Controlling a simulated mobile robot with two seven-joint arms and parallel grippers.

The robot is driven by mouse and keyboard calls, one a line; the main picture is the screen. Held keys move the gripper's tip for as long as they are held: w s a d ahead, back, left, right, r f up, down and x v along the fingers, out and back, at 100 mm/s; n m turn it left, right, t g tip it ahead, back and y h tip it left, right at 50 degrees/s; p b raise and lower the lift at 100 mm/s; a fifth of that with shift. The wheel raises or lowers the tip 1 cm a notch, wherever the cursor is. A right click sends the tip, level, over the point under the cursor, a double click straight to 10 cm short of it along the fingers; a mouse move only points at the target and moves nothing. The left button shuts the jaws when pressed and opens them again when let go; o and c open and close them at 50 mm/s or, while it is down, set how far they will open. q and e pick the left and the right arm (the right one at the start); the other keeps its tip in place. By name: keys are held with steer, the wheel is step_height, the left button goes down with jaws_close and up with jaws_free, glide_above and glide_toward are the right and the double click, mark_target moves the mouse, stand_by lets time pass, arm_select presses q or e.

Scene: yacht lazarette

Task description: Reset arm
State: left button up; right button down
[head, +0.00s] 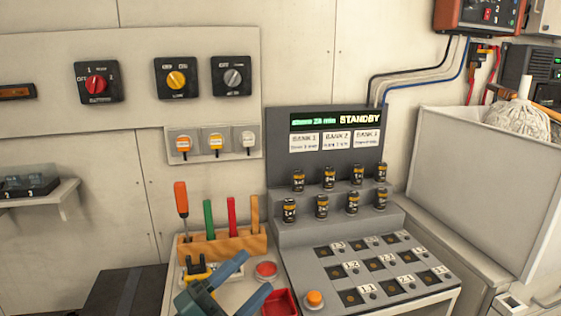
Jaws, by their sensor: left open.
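My left gripper (255,272) shows at the bottom, left of centre. Its two blue-grey fingers point up and right and stand apart, with nothing seen held between them. It is in front of the bench by the grey console (300,268). A red round button (266,270) and a small red tray (281,303) lie near its fingertips. I cannot tell how high the fingers are above the bench. My right gripper is out of view.
A wooden rack (222,245) holding several handled tools stands just behind the gripper. The console carries several upright black cylinders and an orange button (314,299). A grey bin (470,180) with a mop head (517,117) stands right. A shelf (40,194) is at left.

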arm_select(q)
steer(key=s+a+f+n+t+y+p, duration=0.1)
steer(key=s+a+f+n+y, duration=0.2)
steer(key=f+n+y, duration=0.4)
steer(key=s+a+f+n+y, duration=0.2)
steer(key=a+f+n+y, duration=0.2)
steer(key=f+n, duration=0.5)
steer(key=s+a+f+n+g+y, duration=0.1)
steer(key=s+f+n+g, duration=0.4)
steer(key=s+f, duration=0.6)
steer(key=shift+s+a+y+p, duration=0.2)
steer(key=shift+a+y+p, duration=0.2)
steer(key=shift+y, duration=0.2)
